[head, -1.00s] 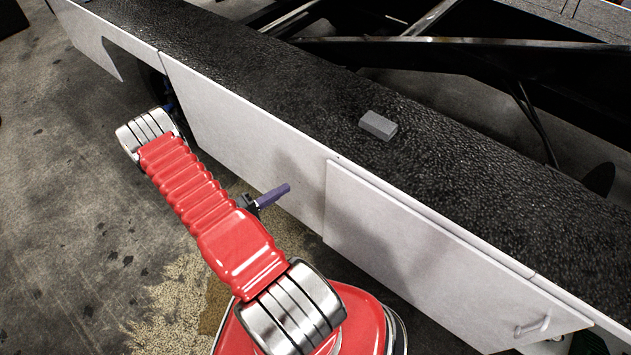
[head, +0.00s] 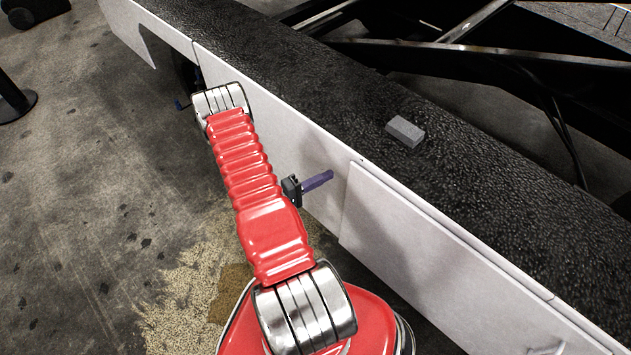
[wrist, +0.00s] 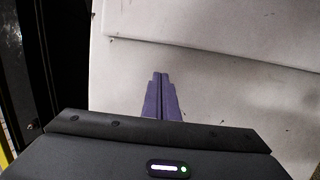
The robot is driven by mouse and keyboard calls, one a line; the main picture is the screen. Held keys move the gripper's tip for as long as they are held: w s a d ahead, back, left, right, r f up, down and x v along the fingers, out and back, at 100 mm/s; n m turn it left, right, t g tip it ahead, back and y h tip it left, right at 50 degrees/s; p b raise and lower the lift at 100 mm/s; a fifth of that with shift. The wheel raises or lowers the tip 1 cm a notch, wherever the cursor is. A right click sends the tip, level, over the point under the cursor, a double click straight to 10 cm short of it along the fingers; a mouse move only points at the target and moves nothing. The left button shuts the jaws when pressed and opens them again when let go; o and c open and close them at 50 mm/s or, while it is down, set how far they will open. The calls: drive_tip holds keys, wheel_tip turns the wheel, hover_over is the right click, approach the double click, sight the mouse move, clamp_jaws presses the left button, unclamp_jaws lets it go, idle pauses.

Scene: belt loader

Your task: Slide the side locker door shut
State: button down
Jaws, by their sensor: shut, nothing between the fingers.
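The side locker door (head: 430,265) is a flat white panel standing slightly proud of the long white side wall. Its handle (head: 548,347) is a small bar near its right end, partly cut off by the bottom edge of the head view. My gripper (head: 318,181) has purple fingers, shut and empty, just left of the door's left edge and pointing toward the wall. In the wrist view the shut fingers (wrist: 161,92) point at white panelling; which panel it is, and whether they touch it, I cannot tell. The handle does not show there.
A grey block (head: 405,131) lies on the black rough belt (head: 300,75) above the wall. A dark opening (head: 183,75) shows at the wall's far left. A black post base (head: 14,104) stands on the floor at left. Grainy spill (head: 185,290) lies beside my base; the left floor is otherwise open.

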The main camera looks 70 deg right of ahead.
drive_tip(key=s, duration=0.3)
drive_tip(key=shift+d, duration=0.1)
drive_tip(key=shift+s+a, duration=0.35)
drive_tip(key=shift+s, duration=0.4)
drive_tip(key=shift+d, duration=0.1)
